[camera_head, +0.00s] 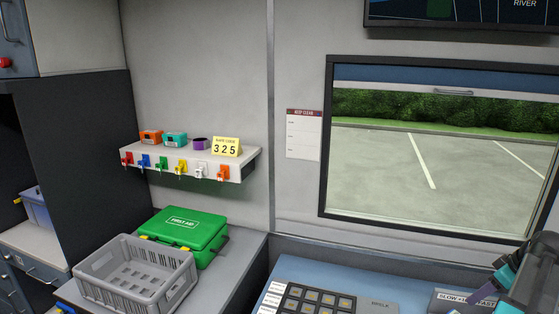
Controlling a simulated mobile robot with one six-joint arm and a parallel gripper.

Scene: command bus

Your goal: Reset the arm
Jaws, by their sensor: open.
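Most of the arm is out of view.
A grey crate (137,285) and a green first aid case (184,236) stand on the left counter. A wall shelf (188,170) carries small boxes, a 325 card and coloured keys. A keypad (312,300) sits on the desk below the window (435,160).

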